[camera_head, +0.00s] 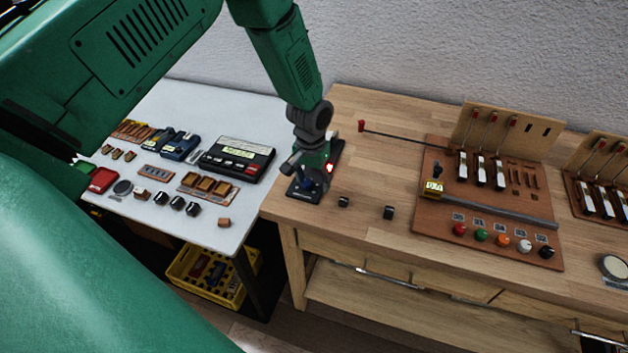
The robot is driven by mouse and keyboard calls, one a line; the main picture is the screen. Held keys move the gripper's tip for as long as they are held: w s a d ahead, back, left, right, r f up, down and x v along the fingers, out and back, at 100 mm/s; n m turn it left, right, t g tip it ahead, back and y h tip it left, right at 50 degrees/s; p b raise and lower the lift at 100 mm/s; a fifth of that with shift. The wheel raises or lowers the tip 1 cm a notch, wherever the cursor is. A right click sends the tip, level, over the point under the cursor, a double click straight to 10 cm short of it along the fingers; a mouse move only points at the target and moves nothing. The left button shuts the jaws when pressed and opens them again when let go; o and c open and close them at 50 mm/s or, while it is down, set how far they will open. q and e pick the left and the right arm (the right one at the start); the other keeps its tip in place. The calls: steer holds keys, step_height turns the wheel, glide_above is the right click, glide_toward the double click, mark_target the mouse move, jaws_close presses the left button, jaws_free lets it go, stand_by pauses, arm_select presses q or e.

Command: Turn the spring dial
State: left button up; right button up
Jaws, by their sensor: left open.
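My left gripper (307,175) comes down from above at the left end of the wooden workbench (375,240). Its jaws are open, and it is at a small dark device with a flat base (303,194) and a glowing red light (330,168). The gripper hides much of this device, so I cannot tell whether the spring dial is on it or whether they touch. A round pale-faced dial (613,266) is at the far right edge of the bench. My right gripper is not in view.
A brown piano-action board (485,212) with upright hammers and several coloured knobs fills the bench's middle. Two small black blocks (389,212) lie left of it. A red-tipped rod (400,135) extends behind. A white table (222,235) at left holds many small parts; a yellow crate (207,288) stands below.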

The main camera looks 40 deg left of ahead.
mark_target(301, 185)
arm_select(q)
steer(key=a, duration=0.1)
steer(key=a+f, duration=0.1)
steer(key=a, duration=0.1)
steer(key=shift+s+a+f, duration=0.1)
steer(key=shift+a+f, duration=0.15)
steer(key=shift+f, duration=0.15)
steer(key=c, duration=0.3)
steer(key=shift+r, duration=0.1)
steer(key=c, duration=0.6)
steer(key=shift+d+r, duration=0.15)
steer(key=shift+d, duration=0.55)
steer(key=shift+d+r, duration=0.1)
steer(key=shift+d, duration=0.55)
jaws_close()
steer(key=shift+a+f+m, duration=0.1)
steer(key=shift+a+m, duration=0.2)
steer(key=shift+a, duration=0.2)
steer(key=shift+a+f+m, duration=0.1)
steer(key=shift+a+m, duration=0.15)
steer(key=shift+m, duration=0.55)
steer(key=shift+d, duration=0.45)
steer(key=o, duration=0.9)
jaws_free()
steer(key=shift+a, duration=0.35)
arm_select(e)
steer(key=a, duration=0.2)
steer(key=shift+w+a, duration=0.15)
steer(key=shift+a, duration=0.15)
